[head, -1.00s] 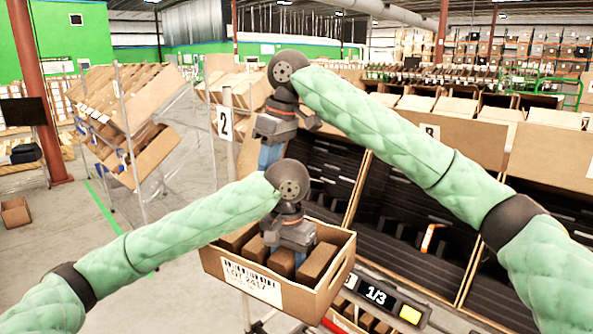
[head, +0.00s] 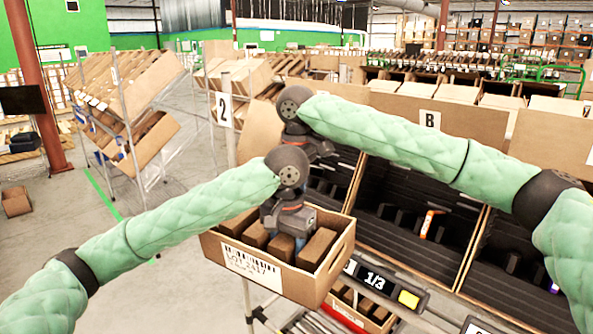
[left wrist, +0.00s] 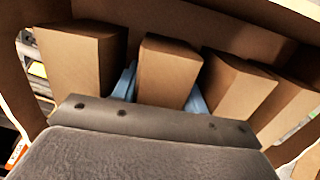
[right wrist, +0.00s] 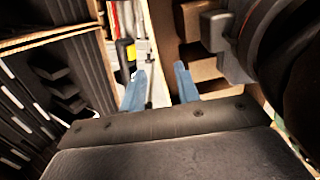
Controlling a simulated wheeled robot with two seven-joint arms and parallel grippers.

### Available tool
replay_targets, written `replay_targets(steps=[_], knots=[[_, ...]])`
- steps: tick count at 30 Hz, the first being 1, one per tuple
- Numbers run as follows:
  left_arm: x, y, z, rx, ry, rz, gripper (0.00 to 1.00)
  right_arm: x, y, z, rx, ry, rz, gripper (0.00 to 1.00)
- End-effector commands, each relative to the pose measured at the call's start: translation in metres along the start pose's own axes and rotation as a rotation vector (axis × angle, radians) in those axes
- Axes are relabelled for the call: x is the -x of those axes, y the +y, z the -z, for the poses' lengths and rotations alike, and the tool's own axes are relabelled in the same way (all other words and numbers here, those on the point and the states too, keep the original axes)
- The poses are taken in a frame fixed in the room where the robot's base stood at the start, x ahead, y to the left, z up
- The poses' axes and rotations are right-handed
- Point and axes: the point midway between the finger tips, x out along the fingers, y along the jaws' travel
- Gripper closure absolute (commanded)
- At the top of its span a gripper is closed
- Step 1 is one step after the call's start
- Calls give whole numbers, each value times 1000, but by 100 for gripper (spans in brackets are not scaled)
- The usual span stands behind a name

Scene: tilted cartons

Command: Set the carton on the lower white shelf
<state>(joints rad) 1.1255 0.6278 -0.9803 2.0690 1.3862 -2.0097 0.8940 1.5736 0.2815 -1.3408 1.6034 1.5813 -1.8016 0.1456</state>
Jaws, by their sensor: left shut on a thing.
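Several brown cartons stand side by side in an open cardboard box (head: 254,266) with a "LOT 2417" label. My left gripper (head: 285,240) reaches down into the box. In the left wrist view its blue fingers (left wrist: 160,88) are on either side of one brown carton (left wrist: 167,72), shut on it, with neighbouring cartons to both sides. The carton still sits among the others in the box. My right gripper is partly hidden behind the left wrist in the head view; in the right wrist view its fingers (right wrist: 161,85) are apart and empty. I cannot pick out a lower white shelf.
A cart with a "1/3" display (head: 375,283) and rollers stands below and right of the box.

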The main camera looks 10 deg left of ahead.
Motion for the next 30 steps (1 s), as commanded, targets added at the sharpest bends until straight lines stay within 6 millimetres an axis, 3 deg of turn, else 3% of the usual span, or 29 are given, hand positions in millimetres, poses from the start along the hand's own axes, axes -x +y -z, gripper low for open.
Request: replay_targets(steps=[9, 21, 22, 27, 30], knots=[[0, 0, 0, 0, 0, 0, 85, -36, 0, 0, 0, 0, 0, 68], [0, 0, 0, 0, 0, 0, 85, -43, 0, 0, 0, 0, 0, 68], [0, 0, 0, 0, 0, 0, 85, -43, 0, 0, 0, 0, 0, 70], [0, 0, 0, 0, 0, 0, 85, -43, 0, 0, 0, 0, 0, 100], [0, 0, 0, 0, 1, 0, 85, -43, 0, 0, 1, 0, 0, 100]])
